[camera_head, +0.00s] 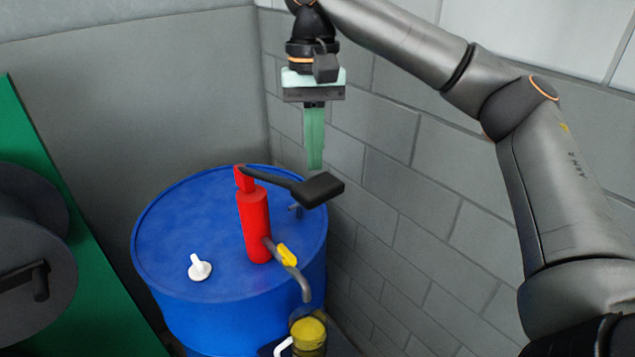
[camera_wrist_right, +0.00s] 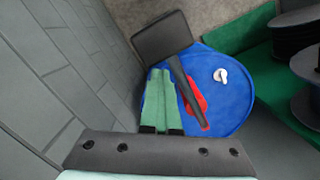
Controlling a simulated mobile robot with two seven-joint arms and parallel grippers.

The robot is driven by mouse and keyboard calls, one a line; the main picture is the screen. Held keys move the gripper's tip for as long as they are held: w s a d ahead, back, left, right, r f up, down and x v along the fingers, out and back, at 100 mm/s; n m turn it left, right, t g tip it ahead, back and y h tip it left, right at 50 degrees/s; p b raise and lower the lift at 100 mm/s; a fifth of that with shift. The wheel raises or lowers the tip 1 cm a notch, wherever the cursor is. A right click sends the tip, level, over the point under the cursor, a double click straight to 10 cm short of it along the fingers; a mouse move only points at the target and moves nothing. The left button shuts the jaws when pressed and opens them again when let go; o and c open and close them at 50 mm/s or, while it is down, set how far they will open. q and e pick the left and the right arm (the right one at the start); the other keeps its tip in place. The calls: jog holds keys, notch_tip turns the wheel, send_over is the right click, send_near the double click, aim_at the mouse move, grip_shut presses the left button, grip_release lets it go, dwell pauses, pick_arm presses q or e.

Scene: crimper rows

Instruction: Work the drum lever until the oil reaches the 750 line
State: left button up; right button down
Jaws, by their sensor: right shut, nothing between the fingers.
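A blue drum (camera_head: 180,240) stands in the corner with a red hand pump (camera_head: 254,225) upright on its top. The pump's dark lever (camera_head: 318,189) reaches right and ends in a flat black paddle. My right gripper (camera_head: 315,166) is shut and empty, green fingers pointing down, just above the paddle in the head view. In the right wrist view the fingers (camera_wrist_right: 160,75) show beside the lever (camera_wrist_right: 161,37); I cannot tell whether they touch. A clear jug (camera_head: 309,337) with yellow oil and a white handle stands below the spout (camera_head: 290,272). Its markings are not readable. My left gripper is out of view.
A white cap (camera_head: 199,267) sits on the drum top. A grey block wall (camera_head: 400,200) runs close on the right. Dark reels (camera_head: 35,255) stand by a green panel (camera_head: 90,320) at the left.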

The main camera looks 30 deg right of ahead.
aim_at(319, 183)
notch_tip(319, 183, up, 10)
jog(key=shift+w+d+r, duration=0.25)
jog(key=shift+w+d, duration=0.05)
jog(key=shift+f, duration=0.1)
dwell(1.5)
jog(key=shift+s+a+f, duration=0.45)
jog(key=shift+s+f, duration=0.2)
jog(key=shift+s, duration=0.2)
jog(key=shift+s+a+f, duration=0.45)
jog(key=shift+s+f, duration=0.15)
jog(key=shift+s, duration=0.2)
jog(key=shift+s+a+f, duration=0.1)
jog(key=shift+s+f, duration=0.05)
jog(key=shift+f, duration=1.55)
jog(key=shift+s+a+f, duration=0.1)
jog(key=shift+s+f, duration=0.05)
jog(key=shift+f, duration=1.6)
